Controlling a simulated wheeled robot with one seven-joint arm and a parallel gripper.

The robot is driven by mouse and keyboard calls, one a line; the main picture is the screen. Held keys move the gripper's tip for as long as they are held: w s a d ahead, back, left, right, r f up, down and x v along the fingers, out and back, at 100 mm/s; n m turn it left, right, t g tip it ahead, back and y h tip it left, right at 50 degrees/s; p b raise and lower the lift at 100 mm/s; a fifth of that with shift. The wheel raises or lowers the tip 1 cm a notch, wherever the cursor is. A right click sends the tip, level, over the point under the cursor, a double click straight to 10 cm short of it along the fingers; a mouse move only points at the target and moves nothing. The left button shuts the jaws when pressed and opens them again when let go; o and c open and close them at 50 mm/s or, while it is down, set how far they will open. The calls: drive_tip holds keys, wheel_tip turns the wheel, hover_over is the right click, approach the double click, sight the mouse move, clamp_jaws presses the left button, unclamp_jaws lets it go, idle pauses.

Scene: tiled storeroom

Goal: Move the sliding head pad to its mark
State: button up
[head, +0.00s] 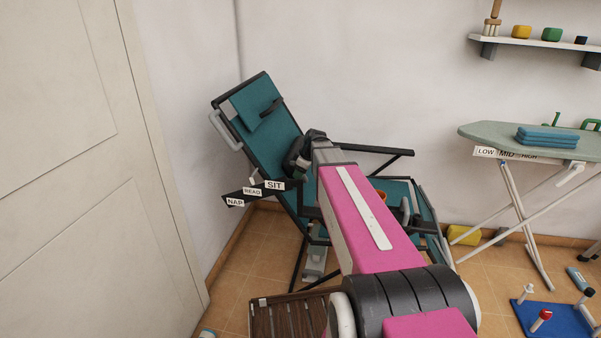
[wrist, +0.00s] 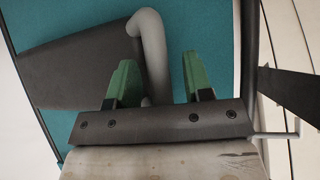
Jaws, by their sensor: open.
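A reclining chair with teal fabric (head: 290,150) and a dark frame stands in the corner. The head pad (head: 250,100) seems to be the teal block high on its backrest, with a dark piece across it. My gripper (head: 300,155) is low in front of the backrest, partly hidden by my arm. In the wrist view my green fingers (wrist: 160,76) are open. A grey curved bar (wrist: 152,40) shows between them, next to a flat dark panel (wrist: 75,65) over teal fabric. I cannot tell whether the fingers touch the bar. I cannot make out the pad's mark.
SIT (head: 274,185), READ (head: 252,191) and NAP (head: 235,202) labels sit on a dark bracket at the chair's left. An ironing board (head: 490,130) with folded teal cloth (head: 547,137) stands right. A door (head: 80,180) is on the left. A wooden slatted surface (head: 285,318) is low in front.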

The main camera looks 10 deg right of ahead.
drive_tip(key=shift+c, duration=0.3)
clamp_jaws()
drive_tip(key=w+a+r, duration=0.3)
drive_tip(key=a+r, duration=0.4)
drive_tip(key=r, duration=0.5)
drive_tip(key=shift+r, duration=0.2)
drive_tip(key=shift+o, duration=0.3)
unclamp_jaws()
drive_tip(key=v, duration=1.1)
drive_tip(key=shift+f, duration=0.1)
